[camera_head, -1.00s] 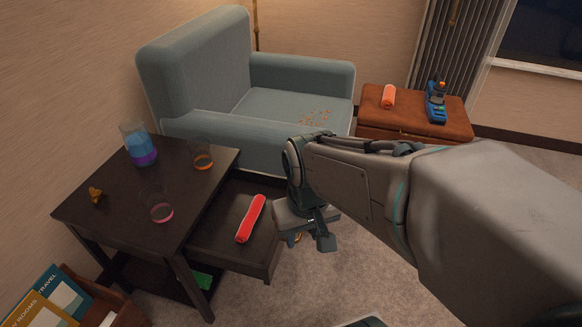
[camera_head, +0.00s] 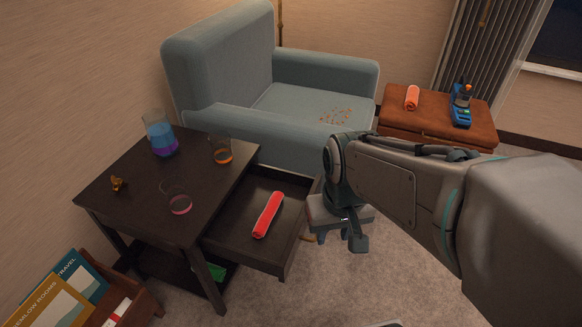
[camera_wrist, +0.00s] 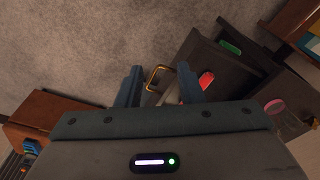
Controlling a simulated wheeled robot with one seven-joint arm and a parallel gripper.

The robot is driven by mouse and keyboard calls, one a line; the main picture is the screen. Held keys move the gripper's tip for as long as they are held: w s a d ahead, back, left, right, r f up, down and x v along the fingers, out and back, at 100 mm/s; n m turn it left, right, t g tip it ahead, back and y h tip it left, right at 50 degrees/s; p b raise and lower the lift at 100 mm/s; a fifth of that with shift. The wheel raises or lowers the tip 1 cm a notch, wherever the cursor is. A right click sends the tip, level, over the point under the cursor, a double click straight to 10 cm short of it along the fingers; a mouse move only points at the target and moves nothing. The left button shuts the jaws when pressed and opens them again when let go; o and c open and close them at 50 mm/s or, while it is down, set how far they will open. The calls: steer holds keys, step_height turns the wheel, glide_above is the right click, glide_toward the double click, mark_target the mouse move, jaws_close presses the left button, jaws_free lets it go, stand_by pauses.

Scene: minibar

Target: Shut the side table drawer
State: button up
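The dark side table (camera_head: 135,196) stands at the left in the head view. Its drawer (camera_head: 268,262) is pulled out toward the right, with a red rolled towel (camera_head: 268,215) lying inside. In the wrist view the drawer front (camera_wrist: 185,57) has a brass handle (camera_wrist: 157,76), and part of the red towel (camera_wrist: 206,81) shows. My gripper (camera_head: 335,240) is just right of the drawer front in the head view. In the wrist view my gripper's fingers (camera_wrist: 158,84) are apart, with the handle seen between them. I cannot tell whether they touch it.
A blue armchair (camera_head: 235,122) stands close behind the table and drawer. A brown ottoman (camera_head: 430,128) is at the back right. Several glasses, including a blue and purple one (camera_head: 160,138), stand on the tabletop. A box of books (camera_head: 130,300) is at the front left. Carpet right of the drawer is clear.

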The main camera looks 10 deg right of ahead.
steer(key=shift+w+f+m, duration=0.1)
steer(key=shift+m, duration=0.2)
steer(key=c, duration=0.5)
steer(key=shift+w+f+m+g+y+p, duration=0.15)
steer(key=shift+f+m+g+y+p, duration=0.2)
steer(key=shift+m+y, duration=0.2)
jaws_close()
steer(key=w+d+f+m+t+y+p, duration=0.4)
steer(key=w+d+f+m+y, duration=0.55)
steer(key=m, duration=1.25)
steer(key=h+b, duration=0.3)
glide_toward(303, 224)
steer(key=shift+m, duration=0.25)
steer(key=f, duration=0.1)
steer(key=w+a+f, duration=0.1)
steer(key=f, duration=0.1)
steer(key=a+f, duration=0.1)
steer(key=f, duration=0.1)
steer(key=shift+w+a, duration=0.15)
steer(key=shift+w, duration=0.25)
steer(key=shift+w+a, duration=0.3)
steer(key=shift+a, duration=0.2)
